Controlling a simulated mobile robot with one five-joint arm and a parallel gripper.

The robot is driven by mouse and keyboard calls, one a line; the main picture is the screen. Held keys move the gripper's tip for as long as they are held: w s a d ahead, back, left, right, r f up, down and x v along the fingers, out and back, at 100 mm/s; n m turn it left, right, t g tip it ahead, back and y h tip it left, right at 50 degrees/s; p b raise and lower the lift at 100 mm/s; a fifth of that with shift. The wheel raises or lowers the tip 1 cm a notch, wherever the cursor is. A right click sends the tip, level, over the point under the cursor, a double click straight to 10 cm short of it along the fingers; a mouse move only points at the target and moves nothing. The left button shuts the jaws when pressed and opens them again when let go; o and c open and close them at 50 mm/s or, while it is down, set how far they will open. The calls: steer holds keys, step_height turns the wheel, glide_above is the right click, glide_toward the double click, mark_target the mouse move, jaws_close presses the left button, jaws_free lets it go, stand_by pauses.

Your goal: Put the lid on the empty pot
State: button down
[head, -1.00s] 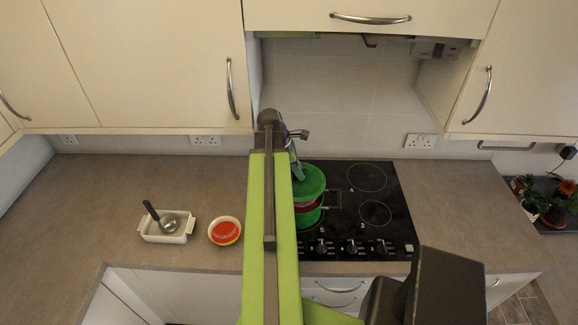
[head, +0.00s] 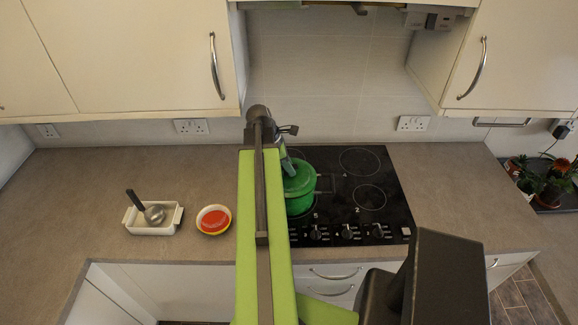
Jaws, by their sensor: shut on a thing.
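The green pot (head: 299,206) stands on the left part of the black hob, partly hidden behind my arm. The green lid (head: 300,180) lies over the pot's mouth, and no gap shows between them. I cannot tell whether it is fully seated. My gripper (head: 288,165) is at the back left of the lid, shut on it; its fingertips are mostly hidden by the arm. The inside of the pot is covered from view.
Left of my arm, a bowl (head: 202,225) with a red inside and a white dish (head: 133,224) with a ladle (head: 154,213) stand on the counter. The hob (head: 340,195) is clear right of the pot. Potted plants (head: 550,182) stand far right.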

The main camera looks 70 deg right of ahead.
steer(key=shift+s+f+b, duration=0.15)
steer(key=shift+f+b, duration=0.25)
steer(key=c, duration=1.3)
jaws_free()
steer(key=shift+o, duration=0.2)
steer(key=shift+r, duration=0.1)
